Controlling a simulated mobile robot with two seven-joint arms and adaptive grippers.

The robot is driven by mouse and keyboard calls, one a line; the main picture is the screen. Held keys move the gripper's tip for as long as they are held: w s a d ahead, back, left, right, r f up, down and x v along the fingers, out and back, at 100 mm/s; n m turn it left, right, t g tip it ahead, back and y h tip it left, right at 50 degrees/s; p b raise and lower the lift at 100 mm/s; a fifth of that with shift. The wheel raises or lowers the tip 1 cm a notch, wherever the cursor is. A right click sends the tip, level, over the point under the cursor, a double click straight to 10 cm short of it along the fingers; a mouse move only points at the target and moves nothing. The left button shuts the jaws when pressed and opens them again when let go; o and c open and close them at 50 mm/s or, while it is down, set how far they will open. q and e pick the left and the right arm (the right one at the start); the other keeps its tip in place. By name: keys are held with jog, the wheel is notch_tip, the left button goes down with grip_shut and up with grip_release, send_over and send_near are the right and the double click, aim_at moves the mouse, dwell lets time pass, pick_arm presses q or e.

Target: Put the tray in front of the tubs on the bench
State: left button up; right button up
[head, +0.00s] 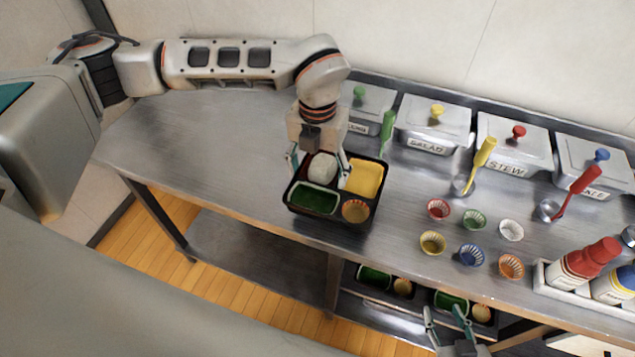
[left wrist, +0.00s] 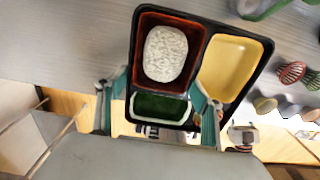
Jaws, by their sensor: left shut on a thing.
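The black tray (head: 335,218) has a green, a yellow, a dark red and a small round orange part, with a white rice-like lump in the red one. It is near the bench's front edge; I cannot tell if it touches the top. My left gripper (head: 318,172) is shut on the tray from above. In the left wrist view the tray (left wrist: 262,75) sits between the fingers (left wrist: 158,110). The lidded tubs (head: 430,128) stand in a row along the back of the bench (head: 220,140). My right gripper (head: 447,318) is open and empty low at the front.
Several small coloured cups (head: 473,219) stand right of the tray. Ladles with green, yellow and red (head: 580,185) handles lie before the tubs. A bottle rack (head: 560,284) is at the right. More trays (head: 373,277) are on the lower shelf. The left bench top is clear.

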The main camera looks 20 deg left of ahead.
pick_arm(q)
notch_tip(320, 180, down, 4)
dwell(0.4)
jog(key=shift+f, duration=0.15)
jog(key=o, duration=1.2)
